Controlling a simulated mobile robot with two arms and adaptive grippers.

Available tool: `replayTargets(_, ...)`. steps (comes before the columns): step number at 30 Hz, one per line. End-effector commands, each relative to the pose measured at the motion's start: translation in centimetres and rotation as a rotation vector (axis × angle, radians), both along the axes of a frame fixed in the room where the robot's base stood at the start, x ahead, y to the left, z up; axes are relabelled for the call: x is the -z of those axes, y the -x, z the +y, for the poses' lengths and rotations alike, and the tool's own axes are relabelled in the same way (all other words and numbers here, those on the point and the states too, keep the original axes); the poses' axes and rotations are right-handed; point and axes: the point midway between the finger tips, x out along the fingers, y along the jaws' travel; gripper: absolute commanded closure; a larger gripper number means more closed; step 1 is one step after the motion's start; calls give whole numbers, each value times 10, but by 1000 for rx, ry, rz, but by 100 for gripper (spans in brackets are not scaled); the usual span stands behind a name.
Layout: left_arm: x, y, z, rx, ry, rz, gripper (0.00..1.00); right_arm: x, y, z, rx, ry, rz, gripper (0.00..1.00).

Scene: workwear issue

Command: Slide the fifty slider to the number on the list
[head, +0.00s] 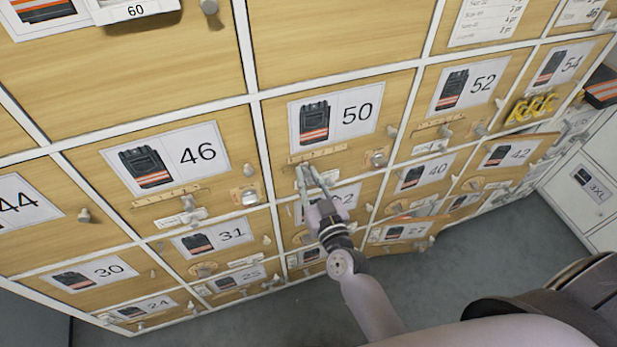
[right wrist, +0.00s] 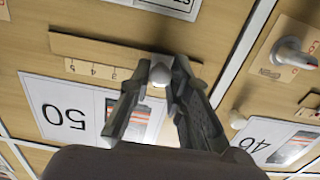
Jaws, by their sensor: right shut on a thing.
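The fifty slider is a pale round knob (right wrist: 160,75) on a wooden strip with a number scale (right wrist: 95,68), under the "50" label (head: 335,115) in the head view. My right gripper (head: 310,177) reaches up to this strip (head: 320,154). In the right wrist view the gripper (right wrist: 162,78) is shut on the knob, one finger on each side. The scale's digits are upside down there and partly hidden by the fingers, so the setting is unclear. A printed list (head: 488,20) is at the upper right of the head view, cut off and too small to read surely.
Locker doors with other labels surround this one, including 46 (head: 172,158) and 52 (head: 468,84), with their own strips and knobs. Yellow items (head: 532,107) hang at right. Grey floor (head: 480,260) is clear below.

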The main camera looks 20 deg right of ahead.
Motion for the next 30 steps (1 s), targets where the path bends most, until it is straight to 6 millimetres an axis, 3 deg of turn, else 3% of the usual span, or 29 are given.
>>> replayTargets(4,0,0,0,0,0,0,61,0,0,0,0,0,0,100)
replayTargets(20,0,-1,0,-1,0,-1,61,0,0,-1,0,0,0,100)
replayTargets(26,-7,-1,0,-1,0,-1,61,-1,-1,-23,-1,5,1,100)
replayTargets(30,-7,-1,0,-1,0,-1,61,0,-1,-26,-1,1,0,100)
